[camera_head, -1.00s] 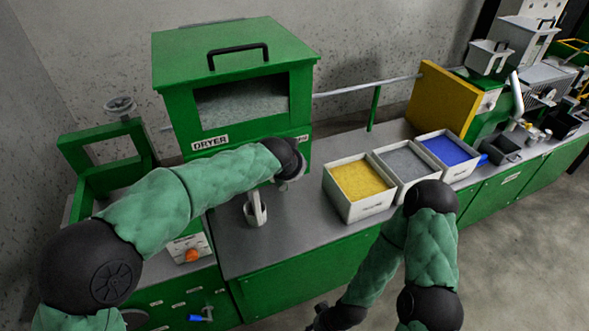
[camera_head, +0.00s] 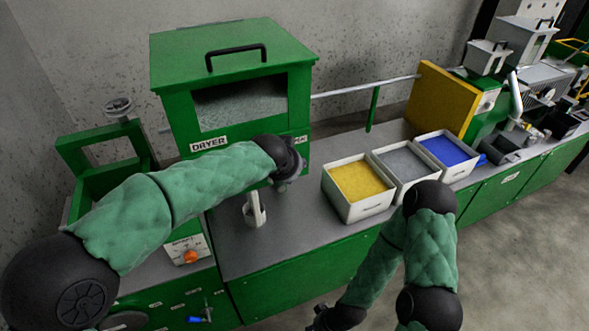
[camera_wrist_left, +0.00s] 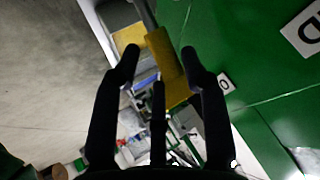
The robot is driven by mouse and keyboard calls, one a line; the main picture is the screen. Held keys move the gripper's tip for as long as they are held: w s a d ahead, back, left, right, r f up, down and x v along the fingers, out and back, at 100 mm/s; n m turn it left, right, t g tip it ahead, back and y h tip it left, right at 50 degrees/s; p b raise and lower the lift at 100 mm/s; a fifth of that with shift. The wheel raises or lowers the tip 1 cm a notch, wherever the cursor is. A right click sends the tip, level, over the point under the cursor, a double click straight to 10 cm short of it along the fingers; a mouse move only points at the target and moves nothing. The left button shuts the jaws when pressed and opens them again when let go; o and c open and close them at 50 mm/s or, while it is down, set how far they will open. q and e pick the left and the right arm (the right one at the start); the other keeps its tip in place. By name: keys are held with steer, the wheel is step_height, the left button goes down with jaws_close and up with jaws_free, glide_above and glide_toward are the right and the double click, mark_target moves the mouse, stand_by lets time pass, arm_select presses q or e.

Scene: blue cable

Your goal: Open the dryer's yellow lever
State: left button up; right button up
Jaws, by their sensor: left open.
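The green dryer (camera_head: 232,60) with a black top handle and a front window stands on the counter at the back left. The gripper is open, and I cannot tell whether a finger touches the lever. In the head view my left forearm and wrist cross the dryer's lower front and hide the lever and most of that gripper. My right gripper (camera_head: 322,320) is low at the bottom edge, too small and dark to read.
A white holder (camera_head: 255,212) stands on the counter below my left wrist. White bins with yellow (camera_head: 357,212), grey (camera_head: 404,185) and blue (camera_head: 448,172) contents stand to the right. A control box with an orange knob (camera_head: 190,256) is at lower left.

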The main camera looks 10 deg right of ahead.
arm_select(q)
steer(key=v, duration=0.8)
steer(key=shift+s+r, duration=0.15)
steer(key=shift+s, duration=0.05)
steer(key=s+a+f+n+g, duration=0.2)
steer(key=f, duration=0.9)
steer(key=s+a+f+n+g, duration=0.1)
steer(key=a+f, duration=0.1)
steer(key=f, duration=0.9)
steer(key=s+a+f+n+g, duration=0.2)
steer(key=a+f, duration=0.1)
steer(key=f, duration=0.8)
steer(key=s+a+f+n+g, duration=0.1)
steer(key=s+a+f+n, duration=0.2)
steer(key=s+f, duration=0.5)
steer(key=s+a+f+n+g, duration=0.1)
steer(key=s+a+f+n, duration=0.2)
steer(key=s+f, duration=0.6)
steer(key=shift+s+a+n+h, duration=0.35)
steer(key=shift+s+n, duration=0.25)
steer(key=shift+s, duration=0.55)
